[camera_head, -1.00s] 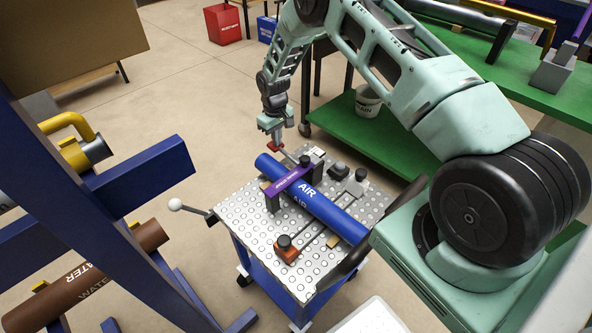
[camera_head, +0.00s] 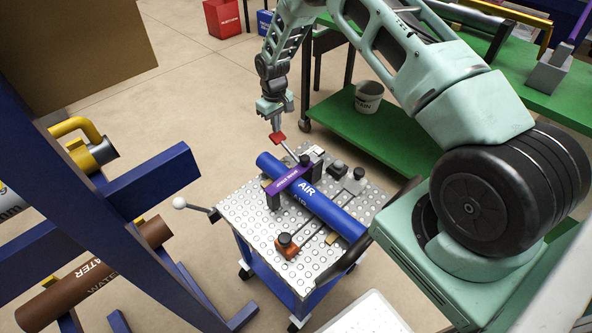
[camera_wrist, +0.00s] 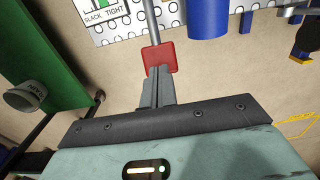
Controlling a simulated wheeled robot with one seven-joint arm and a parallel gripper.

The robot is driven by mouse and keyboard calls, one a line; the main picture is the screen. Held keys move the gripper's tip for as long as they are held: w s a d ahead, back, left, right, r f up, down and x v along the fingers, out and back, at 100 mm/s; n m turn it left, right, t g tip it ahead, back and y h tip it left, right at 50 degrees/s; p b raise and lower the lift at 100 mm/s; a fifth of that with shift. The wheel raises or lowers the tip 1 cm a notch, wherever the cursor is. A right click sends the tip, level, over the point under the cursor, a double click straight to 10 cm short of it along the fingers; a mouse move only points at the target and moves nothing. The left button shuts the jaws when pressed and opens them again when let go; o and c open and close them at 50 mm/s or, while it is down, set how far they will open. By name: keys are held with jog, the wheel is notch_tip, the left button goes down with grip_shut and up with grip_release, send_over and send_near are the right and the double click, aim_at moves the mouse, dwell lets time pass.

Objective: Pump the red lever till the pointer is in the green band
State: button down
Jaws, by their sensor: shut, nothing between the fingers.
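The red lever paddle (camera_head: 277,138) sits at the end of a thin grey rod that slopes up from the purple clamp (camera_head: 290,180) over the blue AIR pipe (camera_head: 345,219). My gripper (camera_head: 276,126) is shut and empty, pointing down at the paddle from above. In the wrist view the closed fingertips (camera_wrist: 157,78) overlap the near edge of the red paddle (camera_wrist: 160,56); they look in contact, but I cannot be sure. A gauge plate (camera_wrist: 102,14) marked SLACK and TIGHT with some green is cut off by the top edge. I cannot make out its pointer.
A blue rack (camera_head: 140,185) with pipes stands left. A green bench (camera_head: 380,132) with a white bucket (camera_head: 369,97) stands behind. Open floor lies behind the cart.

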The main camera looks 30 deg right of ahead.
aim_at(277, 135)
jog(key=shift+f, duration=0.1)
jog(key=shift+f+b, duration=2.1)
jog(key=shift+f, duration=1.25)
jog(key=shift+r+p, duration=2)
jog(key=shift+r, duration=1.4)
jog(key=shift+r, duration=0.1)
jog(key=shift+r+p, duration=1.6)
jog(key=shift+r, duration=0.9)
